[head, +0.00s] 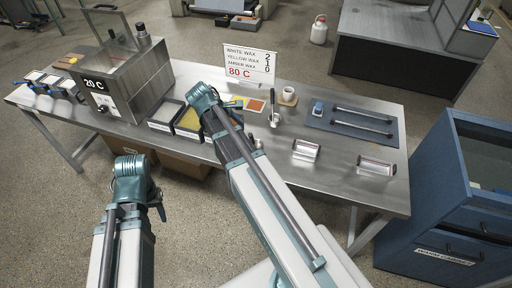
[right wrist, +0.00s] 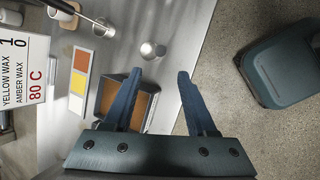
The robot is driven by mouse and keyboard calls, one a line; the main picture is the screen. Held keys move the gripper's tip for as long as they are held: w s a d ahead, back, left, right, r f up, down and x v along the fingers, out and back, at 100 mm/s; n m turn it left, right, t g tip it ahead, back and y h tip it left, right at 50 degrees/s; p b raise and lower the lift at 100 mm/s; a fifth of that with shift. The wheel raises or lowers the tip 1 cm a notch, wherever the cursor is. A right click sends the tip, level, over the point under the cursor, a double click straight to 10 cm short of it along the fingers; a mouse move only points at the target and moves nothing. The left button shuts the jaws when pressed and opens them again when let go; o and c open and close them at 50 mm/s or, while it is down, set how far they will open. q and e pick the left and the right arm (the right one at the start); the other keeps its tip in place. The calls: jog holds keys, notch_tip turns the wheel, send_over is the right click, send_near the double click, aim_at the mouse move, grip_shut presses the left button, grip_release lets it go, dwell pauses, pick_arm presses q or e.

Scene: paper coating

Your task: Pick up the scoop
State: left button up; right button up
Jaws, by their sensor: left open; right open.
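A metal scoop with a thin upright handle (head: 273,118) stands on the steel table, right of my right arm. What looks like the same scoop shows at the top left of the right wrist view (right wrist: 68,18), with a dark handle. My right gripper (right wrist: 158,74) is open and empty, apart from the scoop. Its fingers reach over the edge of a dark tray with an amber inside (right wrist: 145,108). In the head view my own arm mostly hides this gripper. My left gripper (head: 158,206) is in front of the table, away from the scoop, its fingers barely showing.
A small round metal item (right wrist: 151,50) stands near the table edge. A wax sign (head: 249,62) stands behind the colour cards. Metal holders (head: 305,150) and two bars on a grey mat (head: 345,121) lie to the right.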

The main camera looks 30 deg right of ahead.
jog(key=b+x, duration=0.7)
jog(key=x, duration=0.1)
jog(key=shift+f, duration=0.3)
jog(key=shift+d, duration=0.1)
jog(key=b+x, duration=0.5)
jog(key=shift+w+f, duration=0.15)
jog(key=shift+f, duration=0.05)
jog(key=shift+r, duration=0.1)
grip_shut()
dwell(0.9)
